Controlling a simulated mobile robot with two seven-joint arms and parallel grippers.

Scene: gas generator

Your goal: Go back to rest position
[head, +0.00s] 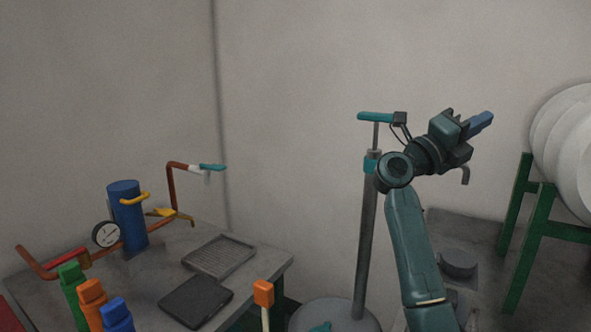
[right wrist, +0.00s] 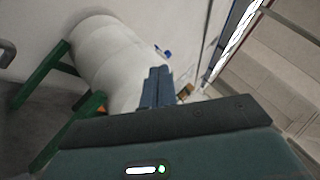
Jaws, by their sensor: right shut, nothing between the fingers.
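My right gripper (head: 481,123) is raised at the right of the head view, at the end of my teal arm. Its blue fingers are shut with nothing between them and point up and to the right. In the right wrist view the gripper's fingers (right wrist: 156,88) lie together in front of a large white cylinder (right wrist: 108,55). The gripper appears clear of the things around it. My left gripper is not in view.
A grey table (head: 150,272) at left bears a blue cylinder (head: 128,215), copper pipes, a gauge (head: 106,234) and trays. A teal-handled pump (head: 367,230) stands beside my right arm. A green frame (head: 530,235) holds white cylinders (head: 570,140) at right.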

